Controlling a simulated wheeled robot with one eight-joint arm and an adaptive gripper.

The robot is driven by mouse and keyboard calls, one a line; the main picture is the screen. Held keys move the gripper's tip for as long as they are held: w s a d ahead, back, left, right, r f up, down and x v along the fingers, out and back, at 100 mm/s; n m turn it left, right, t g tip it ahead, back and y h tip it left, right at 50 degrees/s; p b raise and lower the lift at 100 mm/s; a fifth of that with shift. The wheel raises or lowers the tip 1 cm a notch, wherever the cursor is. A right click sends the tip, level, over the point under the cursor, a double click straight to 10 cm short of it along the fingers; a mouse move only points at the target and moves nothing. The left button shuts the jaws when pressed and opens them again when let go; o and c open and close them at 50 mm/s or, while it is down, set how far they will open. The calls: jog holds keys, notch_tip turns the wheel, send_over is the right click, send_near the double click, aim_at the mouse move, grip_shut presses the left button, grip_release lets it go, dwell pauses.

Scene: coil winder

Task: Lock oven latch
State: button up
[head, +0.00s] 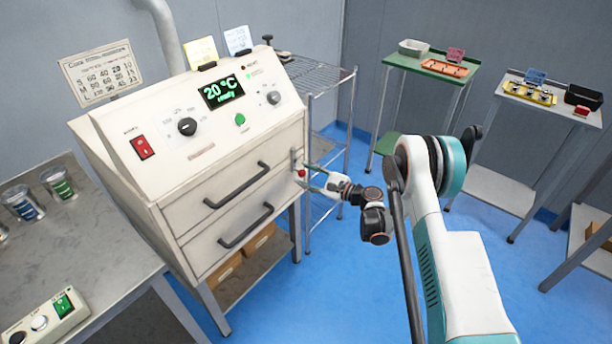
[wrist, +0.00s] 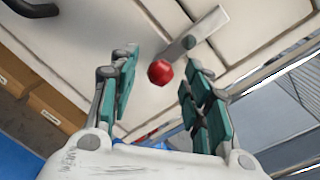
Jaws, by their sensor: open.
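The white oven (head: 230,150) stands at centre-left with its drawers closed in the head view; its display reads 20 °C. The oven latch (head: 299,165) is at the right edge of the oven front. In the wrist view it is a grey lever (wrist: 192,36) on a pivot, with a red ball knob (wrist: 160,72) nearer the camera. My gripper (head: 312,178) is open at the latch. In the wrist view my gripper (wrist: 158,92) has its teal-padded fingers on either side of the red knob, with gaps on both sides. I cannot tell any contact from the head view.
Two dark drawer handles (head: 238,186) stick out from the oven front. A wire rack (head: 322,80) stands close to the right of the oven. A steel table (head: 80,240) is at the left. Blue floor (head: 350,270) is clear in front of the oven.

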jog(key=v, duration=1.1)
jog(key=shift+s+d, duration=0.2)
jog(key=shift+d, duration=0.1)
